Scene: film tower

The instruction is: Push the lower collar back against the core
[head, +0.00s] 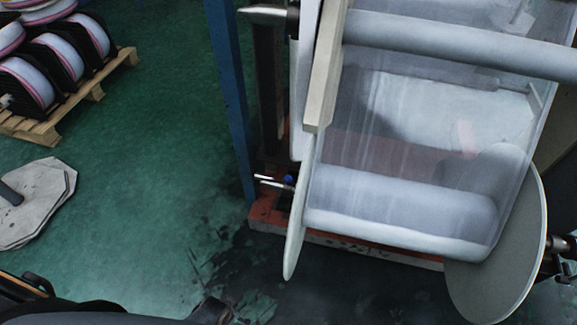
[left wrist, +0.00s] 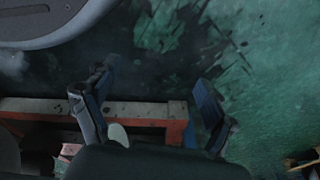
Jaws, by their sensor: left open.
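The lower film roll (head: 400,210) hangs between a pale left disc (head: 292,245) and a large pale right disc (head: 515,245). Thin light rods and a small blue part (head: 288,179) show left of the left disc. Dark spindle parts (head: 562,245) show past the right disc. I cannot tell which part is the lower collar; the core is hidden by film. In the left wrist view my left gripper (left wrist: 150,108) has its fingers spread, with a small pale oval (left wrist: 118,134) beside the left finger. My right gripper is not in view.
A red-orange base beam (head: 345,243) runs under the roll; it also crosses the left wrist view (left wrist: 145,113). A blue post (head: 230,95) stands at its left. A pallet (head: 60,115) with reels and stacked grey plates (head: 38,190) lie left. Stained green floor between is clear.

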